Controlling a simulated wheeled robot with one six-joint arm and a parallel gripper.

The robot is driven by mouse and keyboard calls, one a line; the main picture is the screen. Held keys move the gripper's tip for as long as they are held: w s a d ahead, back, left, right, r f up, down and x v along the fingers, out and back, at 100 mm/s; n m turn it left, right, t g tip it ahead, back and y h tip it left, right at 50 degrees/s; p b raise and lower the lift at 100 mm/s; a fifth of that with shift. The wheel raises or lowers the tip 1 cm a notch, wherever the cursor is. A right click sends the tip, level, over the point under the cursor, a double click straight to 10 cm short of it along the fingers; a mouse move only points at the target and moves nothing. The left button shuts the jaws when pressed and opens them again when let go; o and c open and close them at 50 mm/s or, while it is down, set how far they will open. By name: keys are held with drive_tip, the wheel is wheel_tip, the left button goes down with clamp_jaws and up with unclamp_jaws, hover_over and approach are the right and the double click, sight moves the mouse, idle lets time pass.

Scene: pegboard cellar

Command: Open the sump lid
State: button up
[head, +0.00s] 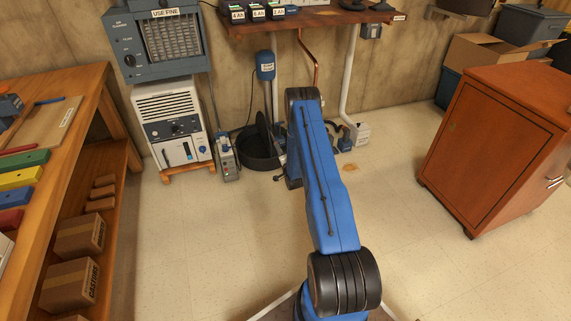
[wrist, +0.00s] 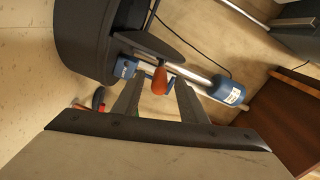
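The sump is a black round basin (head: 258,163) on the floor by the wall, left of my arm in the head view. A dark disc, seemingly its lid (head: 263,128), stands steeply raised at the basin's back right. In the wrist view the basin (wrist: 82,38) fills the upper left, and the lid's thin dark edge (wrist: 165,40) juts out beside it. An orange grip (wrist: 160,81) shows between my fingers; I cannot tell what it is fixed to. In the head view my arm hides the gripper.
A blue cylinder (head: 265,66) hangs on a pipe above the sump. A white dehumidifier (head: 172,125) and a small grey unit (head: 226,158) stand left of it. A wooden cabinet (head: 495,145) is at right; the floor (head: 400,225) between is clear.

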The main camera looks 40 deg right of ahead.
drive_tip(key=v, duration=1.3)
drive_tip(key=shift+s+r, duration=0.1)
